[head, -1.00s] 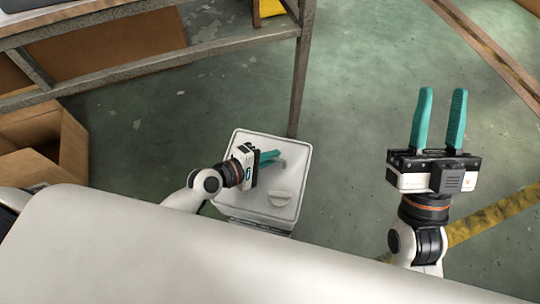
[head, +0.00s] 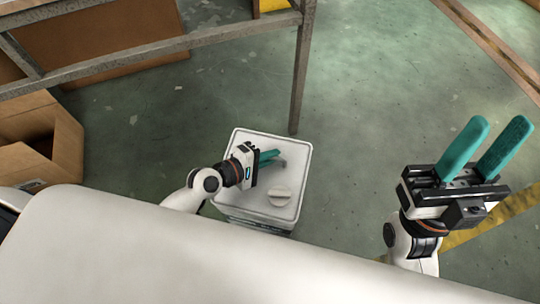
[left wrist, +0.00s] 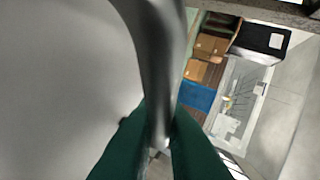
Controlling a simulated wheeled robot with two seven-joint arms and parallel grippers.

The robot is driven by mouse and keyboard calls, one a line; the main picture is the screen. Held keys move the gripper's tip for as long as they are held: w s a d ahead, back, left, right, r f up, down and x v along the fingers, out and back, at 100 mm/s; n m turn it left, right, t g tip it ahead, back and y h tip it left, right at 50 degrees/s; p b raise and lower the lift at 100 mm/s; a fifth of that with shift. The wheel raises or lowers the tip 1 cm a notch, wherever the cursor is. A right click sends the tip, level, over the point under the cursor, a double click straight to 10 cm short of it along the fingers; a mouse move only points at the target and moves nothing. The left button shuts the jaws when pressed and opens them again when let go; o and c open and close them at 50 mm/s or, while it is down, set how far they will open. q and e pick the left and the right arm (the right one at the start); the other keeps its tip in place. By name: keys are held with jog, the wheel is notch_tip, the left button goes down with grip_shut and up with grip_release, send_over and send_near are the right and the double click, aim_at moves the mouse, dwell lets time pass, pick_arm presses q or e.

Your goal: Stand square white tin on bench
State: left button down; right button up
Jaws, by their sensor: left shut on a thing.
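The square white tin (head: 252,208) is in the middle of the head view, lid up, with a round knob and a grey handle on top. My left gripper (head: 271,157) is shut on the handle. In the left wrist view the grey handle (left wrist: 160,60) runs between the teal fingers. The lower part of the tin is mostly hidden below its lid. My right gripper (head: 502,130) is open and empty at the right, its teal fingers pointing up and apart. A metal-framed bench (head: 190,40) crosses the top left; its top is mostly out of view.
A bench leg (head: 300,75) comes down just behind the tin in the picture. An open cardboard box (head: 65,145) stands at the left. A brown panel or carton (head: 110,45) shows behind the bench frame. Green floor (head: 390,90) is clear on the right.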

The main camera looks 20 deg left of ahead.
pick_arm(q)
jog(key=shift+f, duration=0.2)
jog(key=shift+s, duration=0.1)
